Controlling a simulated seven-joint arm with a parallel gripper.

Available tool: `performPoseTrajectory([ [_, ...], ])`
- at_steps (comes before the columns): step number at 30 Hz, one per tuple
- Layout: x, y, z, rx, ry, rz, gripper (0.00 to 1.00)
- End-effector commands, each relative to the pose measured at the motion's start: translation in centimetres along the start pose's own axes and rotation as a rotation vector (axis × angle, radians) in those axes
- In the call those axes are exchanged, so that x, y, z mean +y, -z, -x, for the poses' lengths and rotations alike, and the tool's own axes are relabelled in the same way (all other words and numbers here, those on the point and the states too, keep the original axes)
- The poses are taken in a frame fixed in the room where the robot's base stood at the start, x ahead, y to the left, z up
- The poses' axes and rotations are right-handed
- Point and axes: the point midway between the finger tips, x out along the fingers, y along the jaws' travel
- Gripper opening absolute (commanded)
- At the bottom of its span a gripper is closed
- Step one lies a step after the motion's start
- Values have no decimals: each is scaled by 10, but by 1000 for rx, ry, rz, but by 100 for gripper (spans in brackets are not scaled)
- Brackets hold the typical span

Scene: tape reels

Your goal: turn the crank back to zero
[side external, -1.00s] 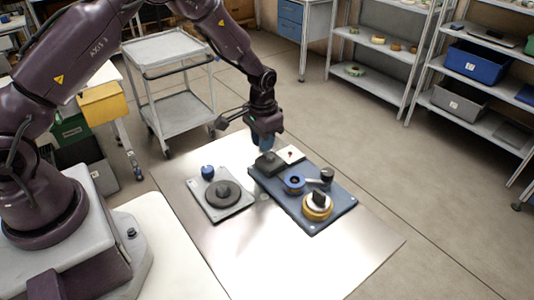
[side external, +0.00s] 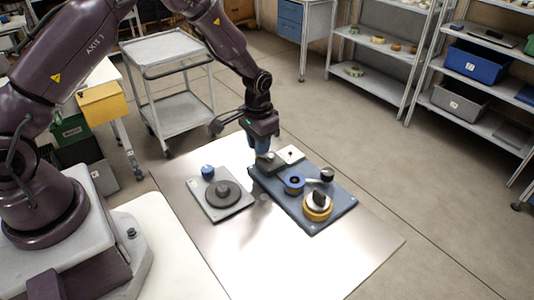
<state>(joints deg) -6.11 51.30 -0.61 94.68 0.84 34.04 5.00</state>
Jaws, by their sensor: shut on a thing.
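The blue board (side external: 337,216) lies on the metal table. A crank, with a pale arm and dark knob (side external: 327,174), sits on its right part; I cannot read any zero mark. A yellow and white reel (side external: 317,207) with a dark centre knob is at the board's front, and a small blue reel (side external: 293,184) is beside the crank. My gripper (side external: 262,149) points down over the board's back left, apart from the crank. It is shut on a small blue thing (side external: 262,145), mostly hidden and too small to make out.
A grey block (side external: 270,164) is just below my gripper, with a pale block (side external: 291,154) beside it. Left of the board is a grey plate (side external: 234,207) with a dark disc (side external: 223,193) and a blue knob (side external: 208,172). The table's front is clear.

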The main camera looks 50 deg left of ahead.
Motion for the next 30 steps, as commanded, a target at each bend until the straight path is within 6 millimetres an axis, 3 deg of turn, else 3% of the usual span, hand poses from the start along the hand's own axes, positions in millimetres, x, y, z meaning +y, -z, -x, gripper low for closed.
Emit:
performPoseTrajectory([
  [30,23,-16,1,3,0,-1,3],
])
